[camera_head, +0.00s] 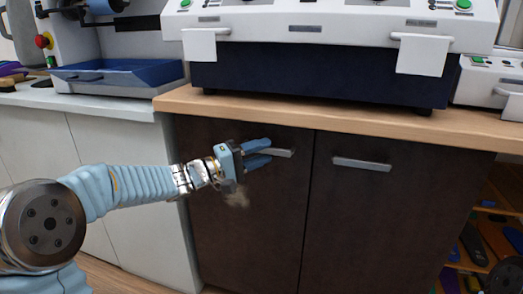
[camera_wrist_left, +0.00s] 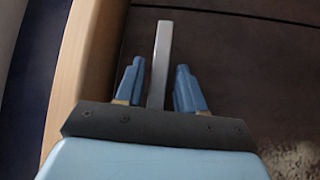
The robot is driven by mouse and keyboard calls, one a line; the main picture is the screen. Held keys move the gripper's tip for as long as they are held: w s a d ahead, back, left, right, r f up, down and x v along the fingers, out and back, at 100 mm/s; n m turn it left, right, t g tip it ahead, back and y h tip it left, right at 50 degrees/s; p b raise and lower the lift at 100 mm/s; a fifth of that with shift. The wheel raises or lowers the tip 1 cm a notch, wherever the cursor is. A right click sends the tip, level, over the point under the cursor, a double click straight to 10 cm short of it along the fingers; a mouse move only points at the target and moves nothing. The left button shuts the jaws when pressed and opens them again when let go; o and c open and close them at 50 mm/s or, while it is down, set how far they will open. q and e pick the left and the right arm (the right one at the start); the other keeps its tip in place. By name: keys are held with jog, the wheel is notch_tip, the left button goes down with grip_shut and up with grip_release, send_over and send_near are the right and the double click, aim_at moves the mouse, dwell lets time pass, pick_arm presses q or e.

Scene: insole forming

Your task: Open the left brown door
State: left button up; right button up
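The left brown door (camera_head: 245,230) is a dark cabinet front below the wooden counter. It looks closed, level with the right brown door (camera_head: 385,220). Its silver bar handle (camera_head: 282,153) is near its top right. My left gripper (camera_head: 258,153) comes from the left with its blue fingers apart, at the handle's left end. In the left wrist view, the handle (camera_wrist_left: 160,60) lies between the two fingers (camera_wrist_left: 160,85), with narrow gaps showing beside it. Whether a finger touches the bar is hard to tell. My right gripper is not in view.
The wooden counter edge (camera_head: 330,122) runs just above the doors, close to my left gripper. A white and navy machine (camera_head: 320,65) stands on it. White cabinets (camera_head: 90,150) stand at left, and open shelves with insoles (camera_head: 490,235) at right. The right door has its own handle (camera_head: 361,164).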

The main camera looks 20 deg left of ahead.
pick_arm(q)
jog(key=shift+w+d, duration=0.2)
grip_shut()
jog(key=shift+s, duration=0.1)
